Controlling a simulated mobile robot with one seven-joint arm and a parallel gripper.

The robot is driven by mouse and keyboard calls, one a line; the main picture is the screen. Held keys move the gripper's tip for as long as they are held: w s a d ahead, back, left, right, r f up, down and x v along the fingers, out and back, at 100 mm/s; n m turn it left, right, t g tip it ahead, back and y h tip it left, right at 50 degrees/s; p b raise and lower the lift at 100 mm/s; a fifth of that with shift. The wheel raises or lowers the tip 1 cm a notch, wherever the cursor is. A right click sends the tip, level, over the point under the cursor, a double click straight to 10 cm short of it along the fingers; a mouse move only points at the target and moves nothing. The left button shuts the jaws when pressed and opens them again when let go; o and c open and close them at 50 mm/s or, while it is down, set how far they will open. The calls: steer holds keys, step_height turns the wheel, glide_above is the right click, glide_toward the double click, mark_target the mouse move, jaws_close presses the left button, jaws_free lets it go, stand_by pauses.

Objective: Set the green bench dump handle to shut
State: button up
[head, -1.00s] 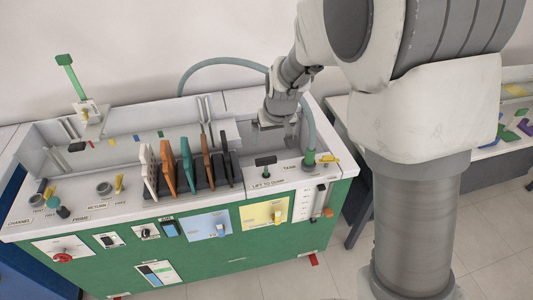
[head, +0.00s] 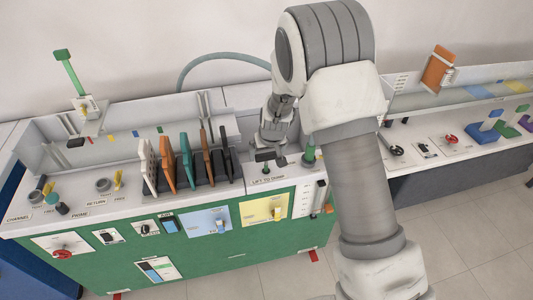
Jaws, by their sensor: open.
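The green bench (head: 190,262) fills the left and middle of the head view. Its dump handle (head: 266,169) rises from the white top at the right, behind the label "LIFT TO DUMP". In the earlier frame it is a dark T-shaped handle; now its upper part is largely hidden by my gripper. My gripper (head: 269,155) is open and points down right at the handle. I cannot tell whether the fingers are around the handle, touching it or just behind it.
A rack of several coloured plates (head: 186,160) stands just left of my gripper. A green hose fitting (head: 309,153) stands close on the right. A grey hose (head: 215,58) arches behind. Another bench (head: 440,135) with red, blue and green parts stands at the right.

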jaws_close()
step_height(320, 180, down, 5)
steer(key=b, duration=0.3)
steer(key=shift+r+b, duration=0.2)
steer(key=shift+b, duration=0.1)
steer(key=shift+s, duration=0.1)
stand_by(0.4)
jaws_free()
